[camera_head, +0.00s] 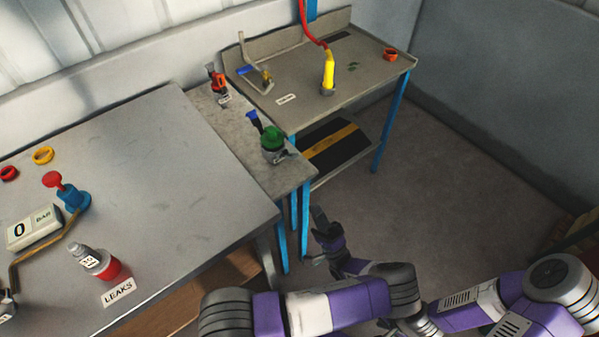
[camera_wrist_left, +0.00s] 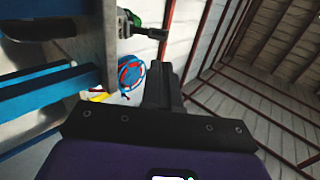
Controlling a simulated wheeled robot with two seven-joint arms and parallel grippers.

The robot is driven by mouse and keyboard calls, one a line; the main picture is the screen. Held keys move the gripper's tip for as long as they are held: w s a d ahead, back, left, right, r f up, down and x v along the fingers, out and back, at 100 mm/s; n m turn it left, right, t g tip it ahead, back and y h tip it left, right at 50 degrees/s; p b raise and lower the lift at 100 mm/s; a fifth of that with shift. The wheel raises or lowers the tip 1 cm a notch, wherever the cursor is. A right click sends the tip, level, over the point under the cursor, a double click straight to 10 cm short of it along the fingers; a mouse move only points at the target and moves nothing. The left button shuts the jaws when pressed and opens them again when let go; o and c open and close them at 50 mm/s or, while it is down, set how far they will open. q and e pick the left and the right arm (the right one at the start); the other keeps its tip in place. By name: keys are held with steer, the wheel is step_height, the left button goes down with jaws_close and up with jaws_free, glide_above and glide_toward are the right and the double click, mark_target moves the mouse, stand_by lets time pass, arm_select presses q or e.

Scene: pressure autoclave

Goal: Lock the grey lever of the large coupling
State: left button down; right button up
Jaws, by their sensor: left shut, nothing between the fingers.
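The large coupling (camera_head: 273,155) stands on the narrow grey bench, with a green top (camera_head: 271,137) and a grey lever (camera_head: 284,159) low on its front right. In the left wrist view its green and dark parts show at the top edge, with the grey lever (camera_wrist_left: 150,32) sticking out to the right. My left gripper (camera_head: 318,214) is beside the bench's right edge, below and to the right of the coupling, apart from it. Its fingers (camera_wrist_left: 162,75) are together and empty. My right gripper is not in view; only part of that arm shows.
A blue-handled tool (camera_head: 255,122) stands behind the coupling and an orange-red device (camera_head: 216,84) farther back. Blue table legs (camera_head: 305,205) rise close to my left gripper. A yellow cylinder (camera_head: 328,72) with a red hose stands on the back table. Floor (camera_head: 440,190) to the right is clear.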

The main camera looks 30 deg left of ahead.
arm_select(q)
steer(key=shift+d+r+t, duration=0.1)
steer(key=shift+d+t, duration=0.1)
steer(key=shift+t, duration=0.1)
steer(key=shift+a, duration=0.1)
steer(key=b, duration=0.1)
glide_toward(290, 154)
step_height(290, 154, up, 5)
steer(key=a, duration=0.2)
steer(key=shift+w+a+r, duration=0.2)
steer(key=shift+w+r, duration=0.05)
steer(key=shift+w, duration=0.05)
